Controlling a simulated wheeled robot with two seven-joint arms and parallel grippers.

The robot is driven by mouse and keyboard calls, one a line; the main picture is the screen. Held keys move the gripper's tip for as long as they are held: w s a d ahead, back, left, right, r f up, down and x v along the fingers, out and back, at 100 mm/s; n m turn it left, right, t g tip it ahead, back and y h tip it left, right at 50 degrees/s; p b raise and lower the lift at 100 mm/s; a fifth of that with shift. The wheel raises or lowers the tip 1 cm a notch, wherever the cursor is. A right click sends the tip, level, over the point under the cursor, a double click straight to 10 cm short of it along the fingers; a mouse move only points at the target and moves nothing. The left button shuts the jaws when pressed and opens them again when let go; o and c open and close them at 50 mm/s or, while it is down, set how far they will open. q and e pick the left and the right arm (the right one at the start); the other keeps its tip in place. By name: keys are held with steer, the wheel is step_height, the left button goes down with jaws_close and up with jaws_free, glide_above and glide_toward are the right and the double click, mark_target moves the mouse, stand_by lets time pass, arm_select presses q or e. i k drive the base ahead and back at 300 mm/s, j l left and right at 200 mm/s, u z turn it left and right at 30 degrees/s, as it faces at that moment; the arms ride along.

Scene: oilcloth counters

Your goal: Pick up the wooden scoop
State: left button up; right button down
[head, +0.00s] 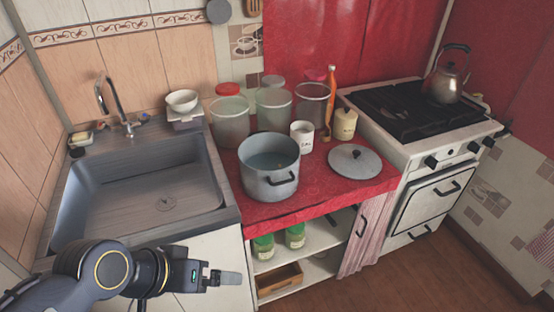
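A wooden slotted turner (254,8) hangs at the top edge. My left gripper (229,278) is in front of the counter at the lower left, well away from both and near the cabinet front. It is seen side-on, so the gap between its fingers does not show. Nothing is visible in it. My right gripper is out of view.
A large pot (269,178) stands at the counter's front, with a lid (355,160) to its right. A white canister (302,135), a cream jar (344,124) and clear containers (230,122) crowd the back. The sink (140,190) is left, the stove (410,110) right.

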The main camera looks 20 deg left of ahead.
mark_target(327, 122)
steer(key=i+l, duration=0.45)
steer(key=i, duration=0.15)
steer(key=i+l+z, duration=0.1)
steer(key=i+l, duration=0.8)
steer(key=i, duration=0.25)
